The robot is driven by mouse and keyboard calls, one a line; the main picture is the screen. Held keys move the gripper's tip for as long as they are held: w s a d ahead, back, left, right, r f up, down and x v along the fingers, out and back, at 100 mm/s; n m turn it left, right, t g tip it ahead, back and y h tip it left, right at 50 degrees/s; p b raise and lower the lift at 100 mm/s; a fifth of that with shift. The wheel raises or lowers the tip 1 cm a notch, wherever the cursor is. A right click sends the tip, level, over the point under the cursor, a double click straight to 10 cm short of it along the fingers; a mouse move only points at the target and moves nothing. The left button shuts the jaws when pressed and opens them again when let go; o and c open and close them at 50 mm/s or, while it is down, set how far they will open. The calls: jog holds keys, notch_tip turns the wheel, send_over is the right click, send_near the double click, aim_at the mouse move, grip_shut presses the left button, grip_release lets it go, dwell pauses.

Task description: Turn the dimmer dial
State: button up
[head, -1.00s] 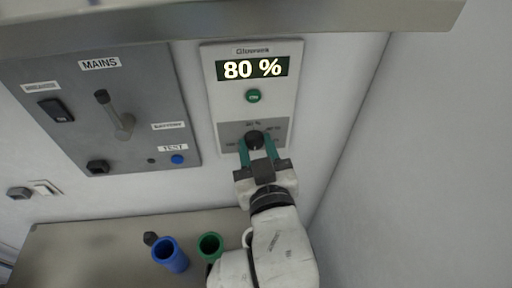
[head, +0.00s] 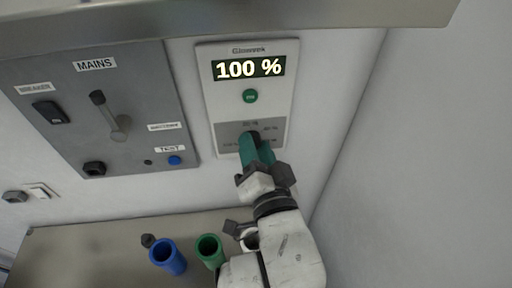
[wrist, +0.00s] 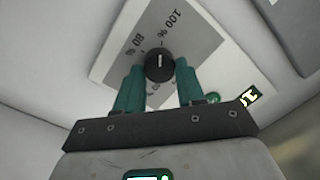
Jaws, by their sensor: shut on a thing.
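The dimmer panel (head: 205,88) is a pale wall unit with a lit display (head: 248,68) reading 100 %. A green button (head: 250,96) sits below the display. The black dimmer dial (head: 254,134) is on the grey lower part, partly hidden by my fingers in the head view. In the wrist view the round dial (wrist: 159,66) shows a white pointer mark, with 100 % and 80 % printed around it. My gripper (wrist: 160,70) has teal fingers on either side of the dial and is shut on it. In the head view my gripper (head: 257,141) looks rolled to one side.
A grey MAINS panel (head: 140,85) with a lever (head: 110,115), a breaker switch (head: 50,112) and a blue TEST button (head: 174,160) is to the left. Blue (head: 167,256) and green (head: 209,249) cups stand below. A ledge (head: 300,22) runs above; a bare wall is at right.

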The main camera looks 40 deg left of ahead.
jog(key=shift+f+m, duration=0.3)
jog(key=shift+m, duration=0.3)
jog(key=o, duration=1)
jog(key=shift+r, duration=0.15)
jog(key=shift+o, duration=0.2)
jog(key=b+v, duration=0.2)
jog(key=v, duration=0.8)
jog(key=shift+s+d, duration=0.25)
jog(key=shift+d, duration=0.05)
